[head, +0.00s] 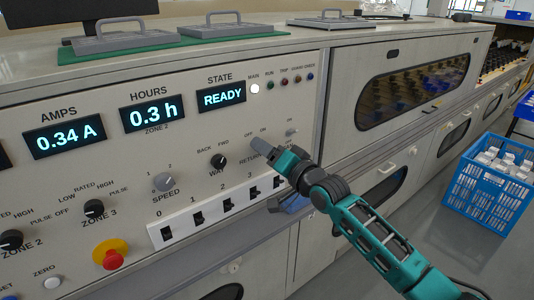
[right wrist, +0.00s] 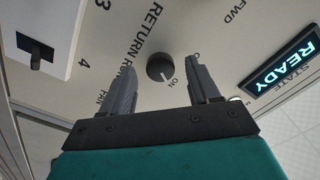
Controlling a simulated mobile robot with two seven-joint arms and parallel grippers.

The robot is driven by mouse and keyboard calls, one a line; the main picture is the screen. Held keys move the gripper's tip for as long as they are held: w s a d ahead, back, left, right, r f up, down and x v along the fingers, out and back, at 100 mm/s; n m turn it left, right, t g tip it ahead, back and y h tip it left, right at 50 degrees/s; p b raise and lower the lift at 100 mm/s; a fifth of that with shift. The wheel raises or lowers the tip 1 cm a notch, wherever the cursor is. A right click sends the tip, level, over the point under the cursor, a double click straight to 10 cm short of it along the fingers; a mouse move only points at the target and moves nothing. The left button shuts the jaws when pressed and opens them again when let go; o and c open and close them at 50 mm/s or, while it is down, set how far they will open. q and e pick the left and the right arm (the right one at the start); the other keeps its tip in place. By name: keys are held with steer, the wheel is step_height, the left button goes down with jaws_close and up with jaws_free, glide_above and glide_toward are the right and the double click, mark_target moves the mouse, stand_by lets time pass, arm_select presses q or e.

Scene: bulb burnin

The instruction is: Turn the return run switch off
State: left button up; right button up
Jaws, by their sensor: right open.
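The return run switch (right wrist: 160,67) is a dark round knob on the pale panel. In the right wrist view it sits between the two fingertips of my right gripper (right wrist: 161,78), with bare panel showing between it and each finger. An ON label is just below it; another label, starting with O, is partly hidden by one finger. I cannot tell which way the knob points. In the head view my right gripper (head: 262,147) is at the panel, hiding the knob beside the partly covered RETURN label. My right gripper is open. My left gripper is not in view.
The WAY knob (head: 218,161) and SPEED knob (head: 164,182) are to the left. A strip of numbered black switches (head: 197,218) runs below, with a red emergency button (head: 109,254) at lower left. The STATE display (head: 221,96) reads READY. A blue crate (head: 487,208) stands on the right.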

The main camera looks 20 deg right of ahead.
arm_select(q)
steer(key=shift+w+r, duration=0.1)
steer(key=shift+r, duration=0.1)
arm_select(e)
steer(key=shift+w+a, duration=0.1)
steer(key=shift+w, duration=0.15)
steer(key=shift+c, duration=0.3)
steer(key=c, duration=1)
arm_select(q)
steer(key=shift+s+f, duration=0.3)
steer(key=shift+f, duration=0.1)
